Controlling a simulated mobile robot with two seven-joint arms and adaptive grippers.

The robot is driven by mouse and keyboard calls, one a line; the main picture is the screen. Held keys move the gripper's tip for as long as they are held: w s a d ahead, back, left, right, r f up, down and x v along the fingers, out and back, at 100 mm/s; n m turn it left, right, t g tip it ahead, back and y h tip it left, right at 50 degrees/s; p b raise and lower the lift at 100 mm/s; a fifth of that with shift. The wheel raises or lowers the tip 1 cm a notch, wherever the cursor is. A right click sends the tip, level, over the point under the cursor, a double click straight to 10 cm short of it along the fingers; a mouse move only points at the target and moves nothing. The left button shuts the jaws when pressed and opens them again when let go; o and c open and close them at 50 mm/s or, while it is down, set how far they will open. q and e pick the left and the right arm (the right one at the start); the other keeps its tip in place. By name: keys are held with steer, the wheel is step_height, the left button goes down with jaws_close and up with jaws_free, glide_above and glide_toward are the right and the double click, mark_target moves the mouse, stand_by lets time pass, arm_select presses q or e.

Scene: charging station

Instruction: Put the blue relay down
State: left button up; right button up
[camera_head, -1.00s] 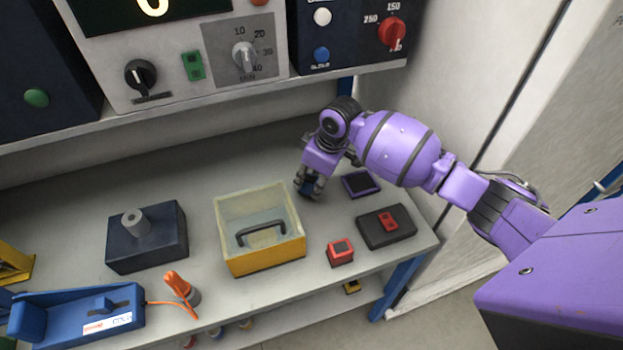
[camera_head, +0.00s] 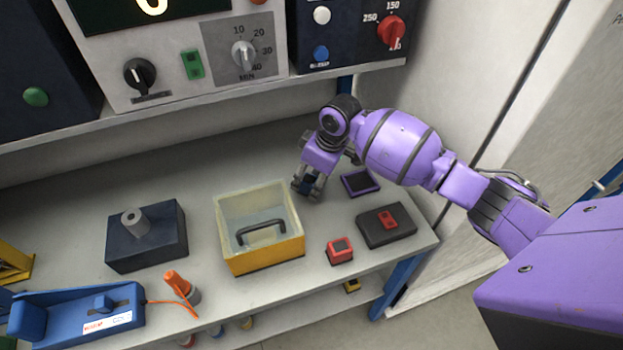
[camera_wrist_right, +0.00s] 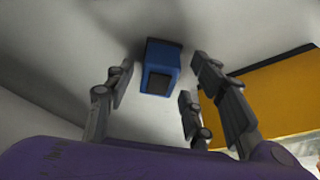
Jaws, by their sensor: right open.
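The blue relay (camera_wrist_right: 160,66) stands on the grey bench top, with a dark face towards the right wrist camera. My right gripper (camera_head: 307,190) is at the bench behind the right part of the clear-walled yellow box. In the right wrist view its fingers (camera_wrist_right: 160,92) are open, with gaps on both sides of the relay. In the head view the fingers mostly hide the relay. My left gripper is not in view.
The yellow box (camera_head: 266,259) with a black handle is close to my right gripper. A dark square pad (camera_head: 360,183), a red block (camera_head: 340,250) and a black box with a red part (camera_head: 386,226) lie to the right.

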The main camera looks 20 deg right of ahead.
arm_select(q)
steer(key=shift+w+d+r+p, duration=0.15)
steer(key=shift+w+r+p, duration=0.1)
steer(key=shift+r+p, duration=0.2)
arm_select(e)
steer(key=v, duration=1.1)
steer(key=shift+r, duration=0.35)
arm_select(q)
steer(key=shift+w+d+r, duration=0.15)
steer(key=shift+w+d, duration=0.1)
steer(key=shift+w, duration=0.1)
arm_select(e)
steer(key=shift+s+d, duration=0.1)
